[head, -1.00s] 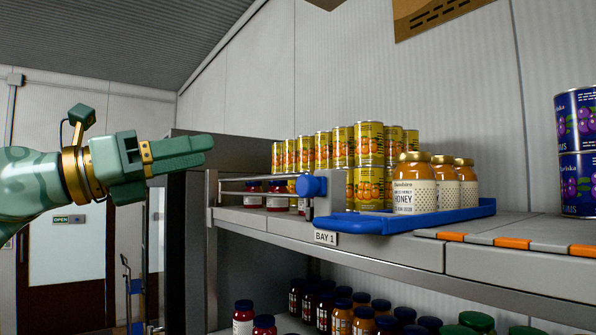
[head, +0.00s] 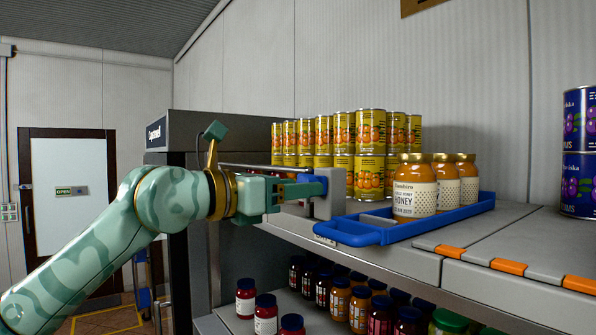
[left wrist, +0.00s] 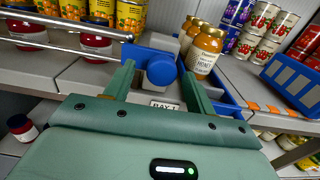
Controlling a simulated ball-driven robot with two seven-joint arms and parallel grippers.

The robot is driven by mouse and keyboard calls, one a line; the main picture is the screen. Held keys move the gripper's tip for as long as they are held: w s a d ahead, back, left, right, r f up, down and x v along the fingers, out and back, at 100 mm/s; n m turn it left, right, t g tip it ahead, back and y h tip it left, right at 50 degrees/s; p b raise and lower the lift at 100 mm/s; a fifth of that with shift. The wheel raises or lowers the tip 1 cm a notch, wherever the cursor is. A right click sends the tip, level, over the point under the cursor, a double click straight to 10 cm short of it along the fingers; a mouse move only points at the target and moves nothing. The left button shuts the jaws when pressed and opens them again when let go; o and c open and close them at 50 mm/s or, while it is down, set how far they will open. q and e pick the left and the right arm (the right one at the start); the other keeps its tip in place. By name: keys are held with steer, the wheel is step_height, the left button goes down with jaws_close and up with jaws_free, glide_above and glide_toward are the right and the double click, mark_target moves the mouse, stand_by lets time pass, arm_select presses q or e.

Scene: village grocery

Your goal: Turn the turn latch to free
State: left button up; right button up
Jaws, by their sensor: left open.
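The turn latch is a blue knob on a grey block at the shelf's front edge, by the left end of a blue tray. In the left wrist view the knob (left wrist: 161,69) sits between my two finger tips, its round face towards me. In the head view my left gripper (head: 306,187) reaches the knob from the left and hides most of it; the grey block (head: 332,194) shows behind. My left gripper is open, a finger on each side of the knob; I cannot tell whether they touch it. My right gripper is not in view.
The blue tray (head: 376,236) holds honey jars (head: 414,188) right of the latch. Stacked yellow cans (head: 370,134) stand behind. A metal rail (left wrist: 60,24) runs left from the latch.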

arm_select(q)
steer(key=shift+w+d, duration=0.25)
steer(key=shift+d, duration=0.25)
steer(key=c, duration=1)
steer(key=shift+o, duration=0.2)
